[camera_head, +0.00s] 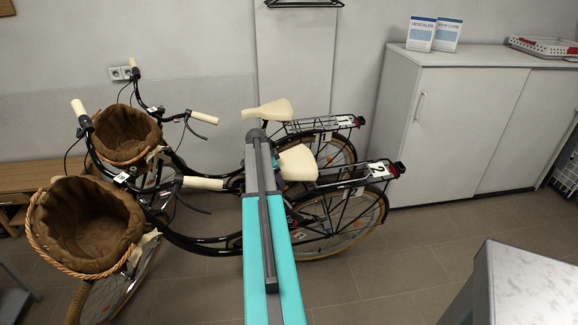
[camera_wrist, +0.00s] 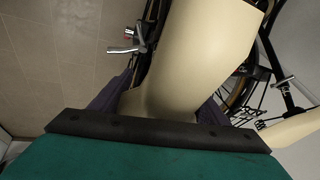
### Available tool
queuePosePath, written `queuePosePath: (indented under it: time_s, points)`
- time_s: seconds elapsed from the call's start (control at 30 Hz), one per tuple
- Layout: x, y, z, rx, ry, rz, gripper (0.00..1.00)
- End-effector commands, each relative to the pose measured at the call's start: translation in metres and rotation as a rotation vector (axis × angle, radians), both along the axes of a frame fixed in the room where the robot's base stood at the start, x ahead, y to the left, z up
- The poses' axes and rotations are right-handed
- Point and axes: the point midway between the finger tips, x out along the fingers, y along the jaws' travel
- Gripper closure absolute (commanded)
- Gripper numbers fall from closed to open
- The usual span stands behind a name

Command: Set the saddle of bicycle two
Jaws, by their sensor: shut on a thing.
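Bicycle two (camera_head: 330,215), the nearer of two black bicycles, carries a "2" label on its rear rack. Its cream saddle (camera_head: 297,163) shows just right of my arm in the head view. In the wrist view the saddle (camera_wrist: 200,55) fills the upper middle, its narrow end between the dark purple fingers. My gripper (camera_wrist: 160,104) is shut on that narrow end. A silver lever (camera_wrist: 128,49) shows left of the saddle in the wrist view. In the head view my arm hides the gripper's fingers and part of the frame; the seat post is not clearly seen.
The other bicycle's cream saddle (camera_head: 267,110) is close behind; it also shows at the wrist view's lower right (camera_wrist: 290,130). Two brown baskets hang at the left. A grey cabinet (camera_head: 455,130) stands right. A light table (camera_head: 525,285) is at the lower right. Floor between is clear.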

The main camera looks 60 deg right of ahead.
Motion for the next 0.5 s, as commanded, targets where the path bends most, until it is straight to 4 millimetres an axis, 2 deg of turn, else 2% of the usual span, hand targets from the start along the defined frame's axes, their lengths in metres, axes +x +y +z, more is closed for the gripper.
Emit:
queuePosePath:
  time_s: [0.03, 0.5]
  points:
    - [-0.001, -0.003, 0.008, -0.011, 0.0, 0.002, 0.58]
    - [-0.004, -0.006, 0.019, -0.017, 0.0, 0.003, 0.58]
